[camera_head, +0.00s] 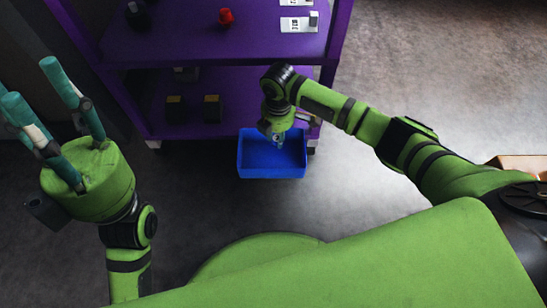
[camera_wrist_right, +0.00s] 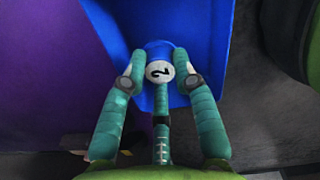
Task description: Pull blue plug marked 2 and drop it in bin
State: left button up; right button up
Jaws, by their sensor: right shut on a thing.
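The blue plug (camera_wrist_right: 160,71) has a white round face with a black 2 on it and shows in the right wrist view. My right gripper (camera_wrist_right: 154,66) is shut on it, with teal fingers on both sides. In the head view the right gripper (camera_head: 277,139) points down over the blue bin (camera_head: 271,171), near its back edge. The plug is too small there to make out clearly. The bin's blue wall (camera_wrist_right: 200,30) fills the space behind the plug in the wrist view. My left gripper (camera_head: 36,88) is raised at the left, with its fingers spread and empty.
A purple shelf rack (camera_head: 240,80) stands behind the bin. It bears a red object (camera_head: 225,16), a dark object (camera_head: 138,14), white labels (camera_head: 299,25) and two black-and-yellow blocks (camera_head: 212,107). Grey floor is clear around the bin's front. A brown box (camera_head: 520,163) is at the right edge.

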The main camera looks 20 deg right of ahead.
jog(key=shift+f+b, duration=0.35)
jog(key=shift+f, duration=0.25)
jog(key=o, duration=1)
jog(key=shift+r, duration=0.1)
notch_tip(320, 180, up, 12)
jog(key=shift+f, duration=0.1)
